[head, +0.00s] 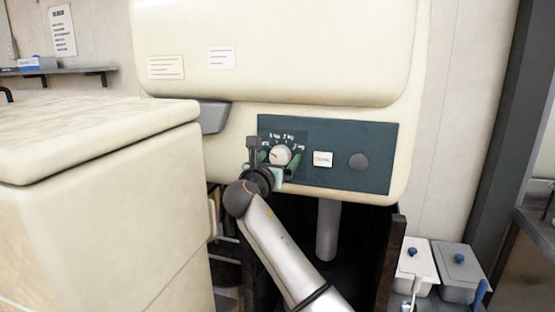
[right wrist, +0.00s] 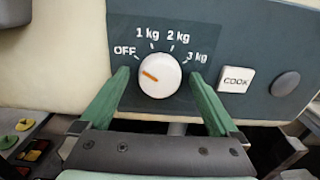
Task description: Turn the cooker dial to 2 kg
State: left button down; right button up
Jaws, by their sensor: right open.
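The cooker dial (head: 280,154) is a round white knob on the cooker's dark panel (head: 345,180). In the right wrist view the dial (right wrist: 160,75) has an orange mark that points up and left, toward OFF. The labels OFF, 1 kg, 2 kg (right wrist: 178,37) and 3 kg are set around it. My right gripper (head: 279,166) is at the panel. In the right wrist view its green fingers (right wrist: 160,84) are open, one on each side of the dial, with visible gaps to it. My left gripper is not in view.
Right of the dial are a white COOK button (right wrist: 236,80) and a round dark knob (right wrist: 285,84). A cream cabinet (head: 100,200) stands at the left in the head view. Two lidded containers (head: 460,265) stand at the lower right.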

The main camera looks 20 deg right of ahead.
jog(key=c, duration=1.4)
